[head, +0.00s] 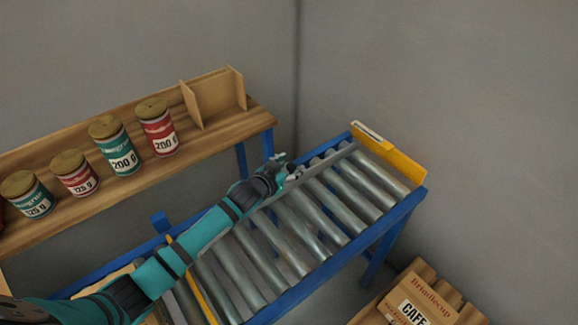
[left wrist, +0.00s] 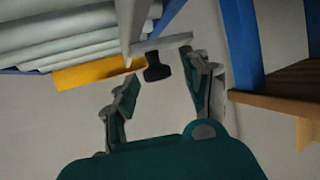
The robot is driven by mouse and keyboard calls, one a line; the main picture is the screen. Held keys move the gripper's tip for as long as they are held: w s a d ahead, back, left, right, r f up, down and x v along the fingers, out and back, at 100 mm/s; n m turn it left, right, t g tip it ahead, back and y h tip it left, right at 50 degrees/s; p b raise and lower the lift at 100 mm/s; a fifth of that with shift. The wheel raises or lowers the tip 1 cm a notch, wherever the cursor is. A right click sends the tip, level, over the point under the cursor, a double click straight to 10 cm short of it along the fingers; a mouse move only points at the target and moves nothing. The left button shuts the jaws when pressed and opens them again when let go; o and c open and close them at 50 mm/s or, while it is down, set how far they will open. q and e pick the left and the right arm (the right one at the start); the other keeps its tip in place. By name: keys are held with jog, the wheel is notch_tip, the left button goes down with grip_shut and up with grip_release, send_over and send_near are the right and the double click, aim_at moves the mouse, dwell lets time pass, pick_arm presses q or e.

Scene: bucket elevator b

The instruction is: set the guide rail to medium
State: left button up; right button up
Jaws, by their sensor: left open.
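The guide rail (head: 326,163) is a long thin grey bar along the far left side of the roller conveyor (head: 304,222). Its end also shows at the top of the left wrist view (left wrist: 131,22). There, a black knob (left wrist: 157,68) hangs at a light grey crosspiece (left wrist: 162,48) by the rail. My left gripper (head: 285,166) is at the conveyor's far left edge, beside the rail. In the left wrist view its open fingers (left wrist: 168,80) stand on either side of the knob, with gaps visible. In the head view my gripper hides the knob. I see no size marks on the rail.
A yellow end stop (head: 391,156) closes the conveyor's far end. A wooden shelf (head: 222,137) with several green and red jars stands left of the conveyor. A box marked CAFE (head: 414,300) sits low at the right front. Grey walls are behind.

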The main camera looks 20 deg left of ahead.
pick_arm(q)
jog(key=v, duration=1.2)
jog(key=shift+r, duration=0.1)
